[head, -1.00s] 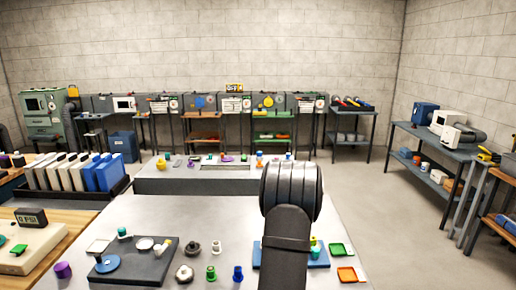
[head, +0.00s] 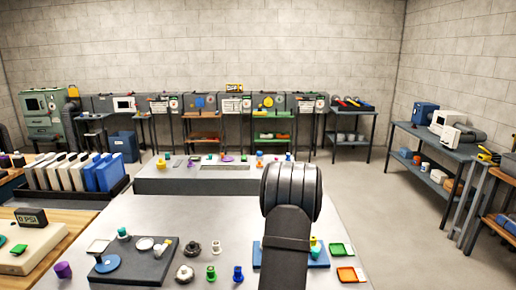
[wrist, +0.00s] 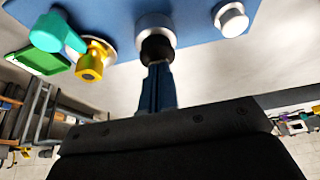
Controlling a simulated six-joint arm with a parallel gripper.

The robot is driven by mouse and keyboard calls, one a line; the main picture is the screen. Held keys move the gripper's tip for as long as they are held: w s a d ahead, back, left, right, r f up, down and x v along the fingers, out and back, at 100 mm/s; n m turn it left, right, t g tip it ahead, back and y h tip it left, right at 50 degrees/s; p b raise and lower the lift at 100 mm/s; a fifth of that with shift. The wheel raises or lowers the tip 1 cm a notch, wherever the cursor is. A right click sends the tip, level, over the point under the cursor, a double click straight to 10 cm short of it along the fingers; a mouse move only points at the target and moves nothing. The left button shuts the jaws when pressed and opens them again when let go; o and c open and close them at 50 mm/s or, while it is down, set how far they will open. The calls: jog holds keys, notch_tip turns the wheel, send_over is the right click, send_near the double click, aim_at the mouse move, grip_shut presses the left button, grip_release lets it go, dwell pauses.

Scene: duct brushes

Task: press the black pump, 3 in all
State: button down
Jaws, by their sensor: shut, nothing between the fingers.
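The black pump (wrist: 158,47) shows in the wrist view as a dark round knob in a silver collar (wrist: 155,22) on a blue plate (wrist: 190,12). My gripper (wrist: 157,68) is shut and empty, its blue fingers pointing at the knob. The fingertips overlap the knob's edge in the picture; I cannot tell if they touch it or if it is pushed in. In the head view my arm hides the pump and gripper, and part of the blue plate (head: 322,262) shows beside it.
In the wrist view a teal knob (wrist: 58,33) and a yellow fitting (wrist: 90,62) stand left of the pump, and a white-topped round part (wrist: 232,18) stands right. Green (head: 341,250) and orange (head: 350,274) trays lie near the table's right edge.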

jog(key=shift+r, duration=0.45)
jog(key=shift+f, duration=1)
jog(key=shift+r, duration=0.95)
